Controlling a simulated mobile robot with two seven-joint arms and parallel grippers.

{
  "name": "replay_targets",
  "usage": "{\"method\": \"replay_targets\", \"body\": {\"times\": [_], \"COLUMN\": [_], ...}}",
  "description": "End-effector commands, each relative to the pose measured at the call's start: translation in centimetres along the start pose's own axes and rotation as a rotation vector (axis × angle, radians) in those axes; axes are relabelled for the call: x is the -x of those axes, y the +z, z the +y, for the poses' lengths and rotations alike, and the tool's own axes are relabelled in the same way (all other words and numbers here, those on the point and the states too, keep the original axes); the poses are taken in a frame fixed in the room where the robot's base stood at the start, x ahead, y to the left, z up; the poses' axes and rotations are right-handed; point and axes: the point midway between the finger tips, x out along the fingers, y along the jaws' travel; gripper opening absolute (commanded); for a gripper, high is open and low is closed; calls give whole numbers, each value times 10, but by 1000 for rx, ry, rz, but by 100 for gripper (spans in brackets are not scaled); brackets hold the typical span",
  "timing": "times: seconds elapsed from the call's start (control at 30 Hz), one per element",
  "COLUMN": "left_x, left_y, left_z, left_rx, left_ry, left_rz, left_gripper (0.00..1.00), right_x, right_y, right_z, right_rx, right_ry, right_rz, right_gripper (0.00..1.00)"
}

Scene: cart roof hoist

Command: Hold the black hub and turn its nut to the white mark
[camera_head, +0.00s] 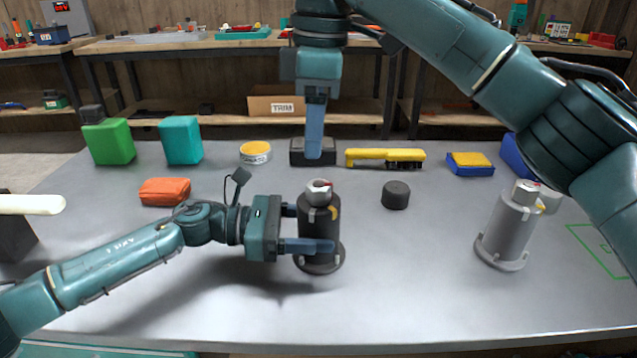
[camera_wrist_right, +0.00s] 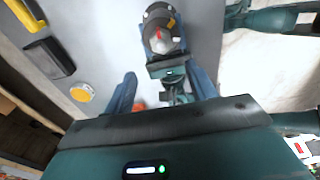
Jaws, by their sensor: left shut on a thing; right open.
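The black hub (camera_head: 319,228) stands upright on the grey table, a silver nut (camera_head: 319,188) with a red mark on its top. A yellow mark (camera_head: 334,213) and a small pale mark show near its upper rim. In the right wrist view the nut (camera_wrist_right: 159,40) shows its red pointer, with a white mark (camera_wrist_right: 177,40) beside it. My left gripper (camera_head: 308,229) is shut around the hub's body from the left. My right gripper (camera_head: 314,155) is open and empty, pointing down above and behind the nut; its two fingers (camera_wrist_right: 160,73) stand apart in the wrist view.
A grey hub (camera_head: 508,228) with its own nut stands at the right. The front middle of the table is clear.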

Motion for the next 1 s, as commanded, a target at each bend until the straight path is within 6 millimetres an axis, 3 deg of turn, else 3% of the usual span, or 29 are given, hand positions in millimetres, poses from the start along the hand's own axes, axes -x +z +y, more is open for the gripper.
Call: {"method": "replay_targets", "body": {"times": [0.27,0.7,1.0], "left_x": [0,0,0], "left_y": [-1,-1,-1], "left_z": [0,0,0], "left_rx": [0,0,0], "left_ry": [0,0,0], "left_rz": [1,1,1], "left_gripper": [39,39,39], "right_x": [-13,-67,-80], "right_y": [9,12,13], "right_z": [-4,-5,-5], "right_rx": [26,25,25], "right_ry": [-20,-19,-17], "right_rz": [-79,-74,-74], "right_gripper": [56,56,56]}}
